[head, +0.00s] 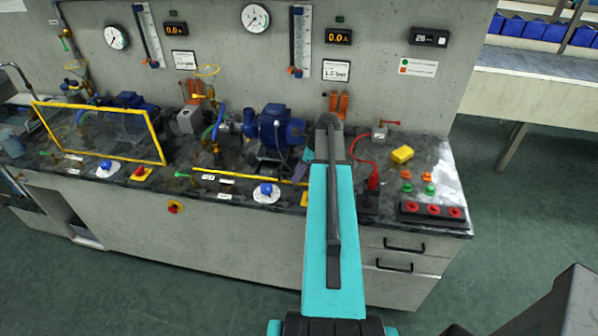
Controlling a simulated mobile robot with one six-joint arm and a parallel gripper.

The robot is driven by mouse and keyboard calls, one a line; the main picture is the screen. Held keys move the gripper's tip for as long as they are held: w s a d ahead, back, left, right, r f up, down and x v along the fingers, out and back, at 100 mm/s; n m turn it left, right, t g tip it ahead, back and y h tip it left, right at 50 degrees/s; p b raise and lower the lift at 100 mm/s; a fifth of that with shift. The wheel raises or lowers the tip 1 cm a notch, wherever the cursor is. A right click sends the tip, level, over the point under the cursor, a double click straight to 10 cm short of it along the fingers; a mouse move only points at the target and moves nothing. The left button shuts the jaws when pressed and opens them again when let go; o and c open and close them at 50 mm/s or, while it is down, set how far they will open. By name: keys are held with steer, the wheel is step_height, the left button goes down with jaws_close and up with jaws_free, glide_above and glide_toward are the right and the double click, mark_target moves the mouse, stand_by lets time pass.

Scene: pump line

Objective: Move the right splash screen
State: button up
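I cannot tell whether the bar is a rail or the screen's edge. The left splash screen (98,133), a clear pane in a yellow frame, stands upright and slanted at the left front of the worktop. My teal arm reaches up over the worktop to a dark joint near the right pump. My gripper's fingers are hidden behind the arm.
A blue pump (275,130) stands behind the bar. A white-and-blue knob (266,192) sits in front of it. Open green floor (510,235) lies beyond.

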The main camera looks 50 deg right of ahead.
steer(key=shift+r, duration=0.15)
steer(key=shift+p+v, duration=2.35)
steer(key=shift+v, duration=1.05)
steer(key=shift+s, duration=0.1)
